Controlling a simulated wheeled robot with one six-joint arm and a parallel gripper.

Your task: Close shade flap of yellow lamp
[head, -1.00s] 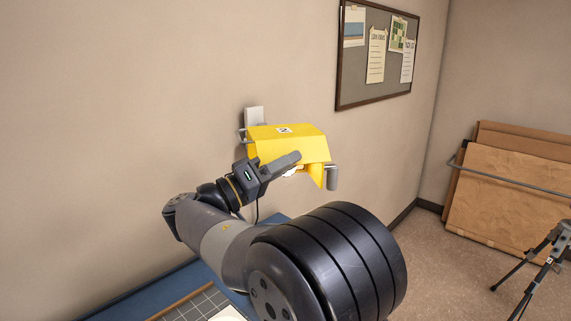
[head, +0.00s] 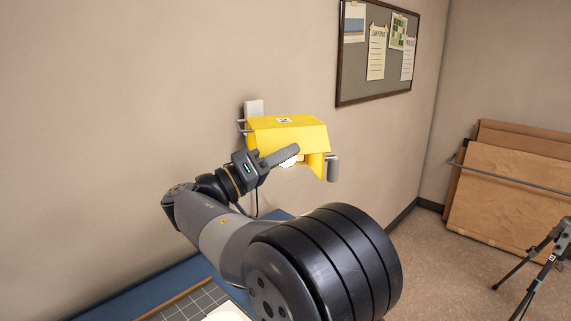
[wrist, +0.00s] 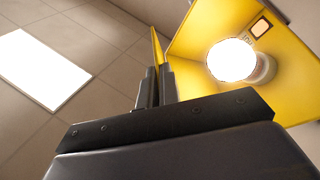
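The yellow lamp (head: 288,134) is fixed to the wall, with a grey cylinder at its right end. Its lit white bulb shows partly beneath the shade and fully in the wrist view (wrist: 232,61). In the wrist view a thin yellow panel, apparently the shade flap (wrist: 156,46), is seen edge-on and stands apart from the rest of the shade. My gripper (wrist: 158,84) has its fingers close together, one on each side of this panel. In the head view my gripper (head: 281,156) lies along the lamp's lower front edge. The exact contact is too small to see.
A grey wall mount (head: 253,108) is behind the lamp. A pinboard (head: 378,52) hangs to the right. A blue-edged surface (head: 150,291) lies below along the wall. Brown panels (head: 512,195) and a tripod (head: 545,258) stand at the right, with bare floor before them.

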